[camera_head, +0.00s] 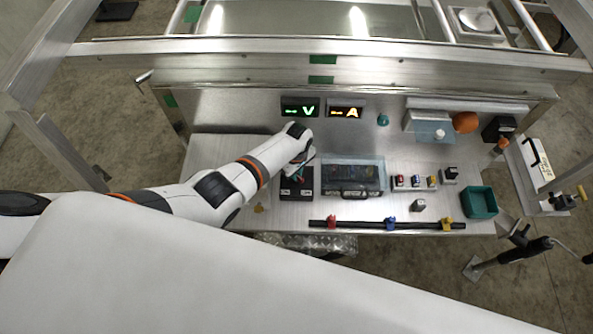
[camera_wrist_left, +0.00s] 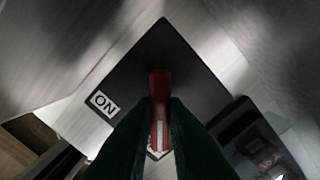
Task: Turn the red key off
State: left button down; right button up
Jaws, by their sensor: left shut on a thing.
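The red key (camera_wrist_left: 159,88) stands in the middle of a black switch plate (camera_wrist_left: 165,50) in the left wrist view. A white ON label (camera_wrist_left: 103,104) is on the plate to the left of the key. My left gripper (camera_wrist_left: 160,112) has its dark fingers on both sides of the key and is shut on it. In the head view my left gripper (camera_head: 297,174) is over the black switch box (camera_head: 297,196) and hides the key there. A second label below the key is mostly covered by the fingers. My right gripper is not in view.
Right of the switch box is a clear-lidded case (camera_head: 352,175). Beyond are small coloured switches (camera_head: 416,181) and a green bin (camera_head: 479,203). A black rail (camera_head: 380,224) with coloured clips lies along the front edge. Lit V (camera_head: 300,109) and A (camera_head: 346,110) displays are behind.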

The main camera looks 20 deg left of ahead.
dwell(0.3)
pick_arm(q)
jog(key=c, duration=1.4)
grip_release()
jog(key=shift+c, duration=0.2)
jog(key=shift+r, duration=0.55)
notch_tip(320, 180, up, 11)
jog(key=p, duration=0.1)
